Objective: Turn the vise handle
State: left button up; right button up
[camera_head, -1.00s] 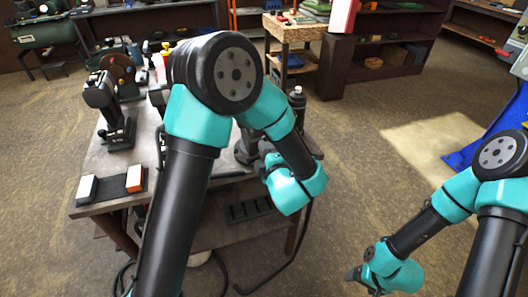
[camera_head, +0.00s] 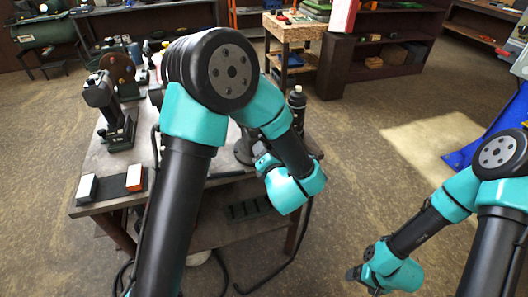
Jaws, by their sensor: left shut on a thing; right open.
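The vise (camera_head: 243,152) is a dark shape at the right end of the workbench, mostly hidden behind my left arm. Its handle cannot be made out clearly. My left gripper (camera_head: 262,162) is at the vise's right front side, shut on what appears to be the vise handle. The fingertips are largely hidden by the teal wrist. My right gripper (camera_head: 356,278) is open and empty, low over the floor to the right of the bench.
The workbench (camera_head: 102,172) carries a dark machine (camera_head: 118,128) and a strip with white and orange blocks (camera_head: 136,178) at left. A black bottle (camera_head: 297,102) stands at its right back. A wooden cart (camera_head: 295,32) is behind. The floor between bench and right arm is clear.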

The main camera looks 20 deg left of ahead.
pick_arm(q)
jog(key=shift+n, duration=0.6)
jog(key=shift+s+f, duration=0.1)
jog(key=o, duration=0.9)
jog(key=v, duration=1.7)
jog(key=shift+s, duration=0.2)
jog(key=shift+w+f, duration=0.1)
